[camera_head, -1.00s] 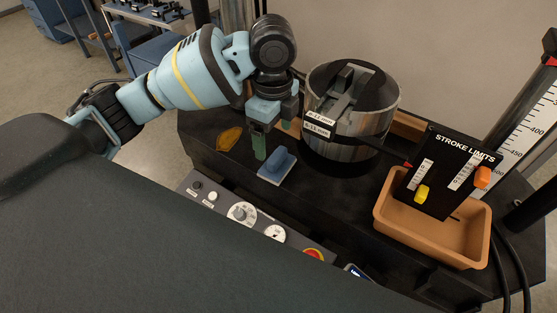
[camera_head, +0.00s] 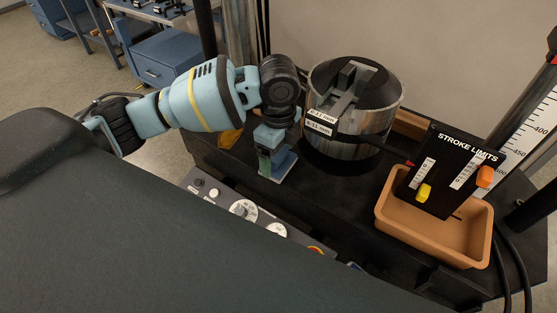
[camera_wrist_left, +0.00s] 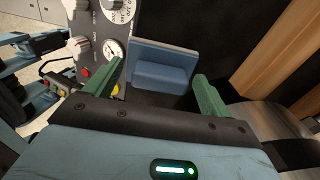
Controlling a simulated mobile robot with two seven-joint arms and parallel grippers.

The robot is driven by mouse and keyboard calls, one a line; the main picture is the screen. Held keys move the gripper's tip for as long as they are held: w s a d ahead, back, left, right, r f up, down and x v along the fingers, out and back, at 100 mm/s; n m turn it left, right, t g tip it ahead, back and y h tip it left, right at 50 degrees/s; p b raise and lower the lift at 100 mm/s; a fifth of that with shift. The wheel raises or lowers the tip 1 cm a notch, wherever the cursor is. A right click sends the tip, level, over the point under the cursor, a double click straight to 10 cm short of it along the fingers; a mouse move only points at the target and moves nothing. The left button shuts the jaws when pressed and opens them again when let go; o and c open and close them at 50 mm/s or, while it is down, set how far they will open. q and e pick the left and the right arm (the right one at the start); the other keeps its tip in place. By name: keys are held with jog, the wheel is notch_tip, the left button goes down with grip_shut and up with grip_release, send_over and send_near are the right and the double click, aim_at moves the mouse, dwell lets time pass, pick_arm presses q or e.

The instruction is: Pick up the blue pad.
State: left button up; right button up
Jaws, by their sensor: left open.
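The blue pad (camera_head: 285,165) lies on the dark machine table in front of the metal cylinder, partly hidden by my left gripper in the head view. In the left wrist view the pad (camera_wrist_left: 162,68) shows as a flat blue plate with a raised block on it. My left gripper (camera_head: 271,165) is over the pad, pointing down. In the left wrist view its green fingers (camera_wrist_left: 160,76) are apart, one to each side of the pad, with gaps between. Whether they are down at the pad's height I cannot tell. My right gripper is not in view.
The metal cylinder (camera_head: 345,139) stands close right of my left gripper. A control panel (camera_head: 223,200) with dials runs along the front edge. A yellow-orange thing (camera_head: 229,139) lies partly hidden to the left. An orange tray (camera_head: 458,243) and the stroke limits board (camera_head: 440,160) are farther right.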

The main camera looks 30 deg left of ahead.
pick_arm(q)
jog(key=shift+c, duration=0.4)
jog(key=c, duration=1)
jog(key=shift+r, duration=0.15)
jog(key=shift+r, duration=0.6)
notch_tip(320, 180, up, 2)
jog(key=shift+r, duration=0.15)
jog(key=s+d, duration=0.2)
jog(key=s, duration=0.5)
jog(key=s+d+r, duration=0.1)
jog(key=s+d, duration=0.2)
jog(key=s, duration=0.5)
jog(key=shift+d+r, duration=0.1)
